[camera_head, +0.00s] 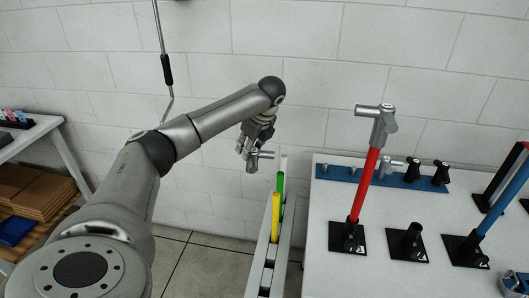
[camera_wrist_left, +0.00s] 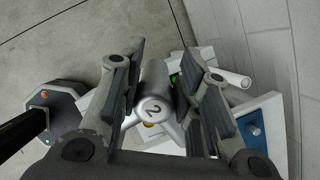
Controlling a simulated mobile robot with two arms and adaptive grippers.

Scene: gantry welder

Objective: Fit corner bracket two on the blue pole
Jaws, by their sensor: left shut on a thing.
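My left gripper (camera_head: 250,146) is shut on a grey corner bracket (camera_head: 256,160), holding it in the air to the left of the white table. In the left wrist view the bracket (camera_wrist_left: 153,108) sits between the fingers (camera_wrist_left: 160,90) and shows the number 2. The blue pole (camera_head: 504,200) stands tilted in the picture at the right, in a black base (camera_head: 465,252) on the table. It is well apart from the gripper, and its upper end runs by the right edge. My right gripper is not seen.
A red pole (camera_head: 366,185) with a grey bracket (camera_head: 381,122) on top stands between. A rack (camera_head: 269,250) holds yellow (camera_head: 275,218) and green (camera_head: 280,183) poles. A blue tray (camera_head: 340,174) holds grey and black fittings. An empty-looking black base (camera_head: 407,243) sits in front.

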